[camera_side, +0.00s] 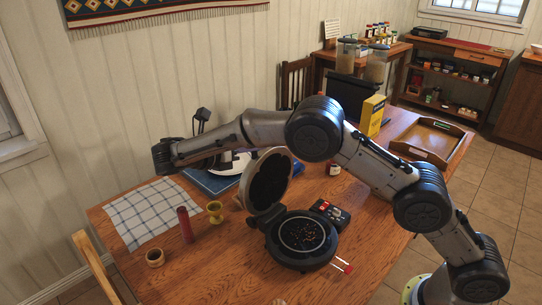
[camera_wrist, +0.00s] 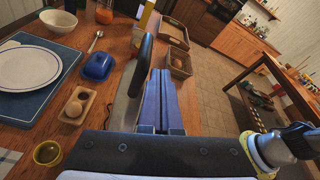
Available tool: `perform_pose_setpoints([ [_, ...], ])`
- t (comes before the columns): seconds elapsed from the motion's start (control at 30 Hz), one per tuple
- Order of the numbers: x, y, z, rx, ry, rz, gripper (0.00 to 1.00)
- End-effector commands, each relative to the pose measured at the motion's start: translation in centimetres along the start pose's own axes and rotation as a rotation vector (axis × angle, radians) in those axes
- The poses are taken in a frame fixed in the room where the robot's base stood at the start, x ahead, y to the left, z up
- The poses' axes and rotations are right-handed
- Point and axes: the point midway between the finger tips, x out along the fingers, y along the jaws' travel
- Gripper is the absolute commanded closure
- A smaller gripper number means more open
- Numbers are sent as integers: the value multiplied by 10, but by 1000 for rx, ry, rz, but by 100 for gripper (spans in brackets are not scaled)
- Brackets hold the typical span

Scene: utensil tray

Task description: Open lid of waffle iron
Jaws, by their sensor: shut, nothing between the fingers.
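The waffle iron's round black base (camera_side: 300,238) sits on the wooden table in the side view, with dark specks on its lower plate. Its lid (camera_side: 267,182) stands raised, roughly upright, at the back left of the base. In the wrist view the lid shows nearly edge-on (camera_wrist: 138,68), just left of my fingers. My gripper (camera_wrist: 164,76) is shut and empty, its blue-purple fingers together. In the side view my arm reaches over behind the lid, and the fingertips are hidden there. I cannot tell whether the fingers touch the lid.
A checked cloth (camera_side: 153,212), red cylinder (camera_side: 185,225) and yellow cup (camera_side: 215,212) lie left of the iron. A dark box (camera_side: 330,213) is close right. In the wrist view, a plate (camera_wrist: 30,68), blue dish (camera_wrist: 98,66) and egg holder (camera_wrist: 75,106) stand left. The front table is mostly clear.

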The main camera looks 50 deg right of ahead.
Motion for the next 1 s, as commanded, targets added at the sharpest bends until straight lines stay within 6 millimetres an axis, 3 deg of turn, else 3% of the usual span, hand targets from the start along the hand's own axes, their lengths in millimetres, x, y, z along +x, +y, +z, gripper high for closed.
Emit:
perform_pose_setpoints([
  [0.4,-2,31,7,-111,0,-34,100],
  [1.0,-3,34,8,-128,0,-39,100],
])
